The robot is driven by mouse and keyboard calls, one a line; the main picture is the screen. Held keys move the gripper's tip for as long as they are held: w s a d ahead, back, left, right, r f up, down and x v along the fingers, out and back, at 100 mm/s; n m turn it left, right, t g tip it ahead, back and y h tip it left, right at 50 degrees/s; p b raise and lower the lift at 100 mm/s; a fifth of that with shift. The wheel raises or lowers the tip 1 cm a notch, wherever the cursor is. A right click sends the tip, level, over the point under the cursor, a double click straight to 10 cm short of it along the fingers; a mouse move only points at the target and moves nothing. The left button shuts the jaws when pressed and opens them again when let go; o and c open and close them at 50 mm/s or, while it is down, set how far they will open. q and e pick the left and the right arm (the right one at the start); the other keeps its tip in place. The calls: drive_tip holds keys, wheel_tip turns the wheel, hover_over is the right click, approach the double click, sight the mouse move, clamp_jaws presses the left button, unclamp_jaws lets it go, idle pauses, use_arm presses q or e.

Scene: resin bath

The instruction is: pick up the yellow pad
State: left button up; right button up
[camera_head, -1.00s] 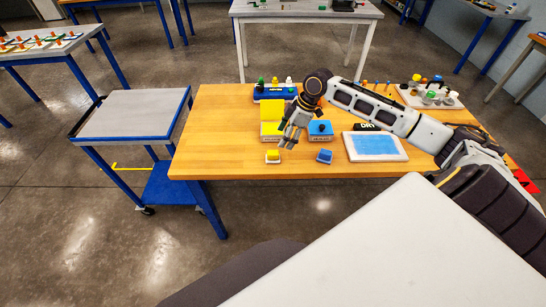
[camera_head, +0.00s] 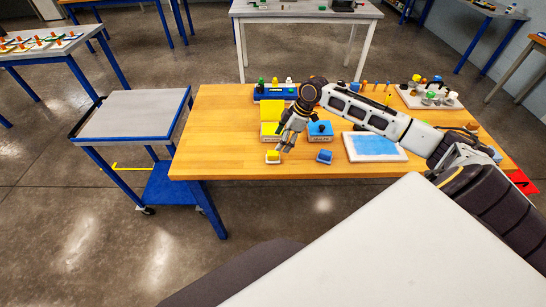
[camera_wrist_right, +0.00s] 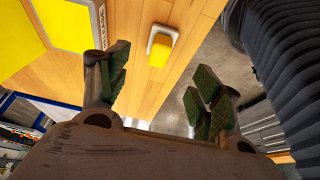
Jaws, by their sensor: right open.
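A small yellow pad (camera_head: 273,154) sits on a pale base near the front edge of the wooden table. In the right wrist view the yellow pad (camera_wrist_right: 159,52) lies beyond the fingertips, between the lines of the two fingers. My right gripper (camera_head: 286,146) points down just behind and to the right of the pad. In the right wrist view this gripper (camera_wrist_right: 158,85) is open, with nothing between its fingers. My left gripper is not in view.
A blue pad (camera_head: 325,156) sits to the right. A yellow open box (camera_head: 271,112) and a blue box (camera_head: 320,128) stand behind. A white-rimmed tray with a blue surface (camera_head: 375,146) lies right. A grey-topped cart (camera_head: 135,112) stands left of the table.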

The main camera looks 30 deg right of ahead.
sight(274, 153)
drive_tip(key=shift+x, duration=2.3)
drive_tip(key=shift+f, duration=0.15)
drive_tip(key=shift+p+x, duration=0.55)
drive_tip(key=shift+x, duration=2)
drive_tip(key=shift+d, duration=0.1)
drive_tip(key=c, duration=1.1)
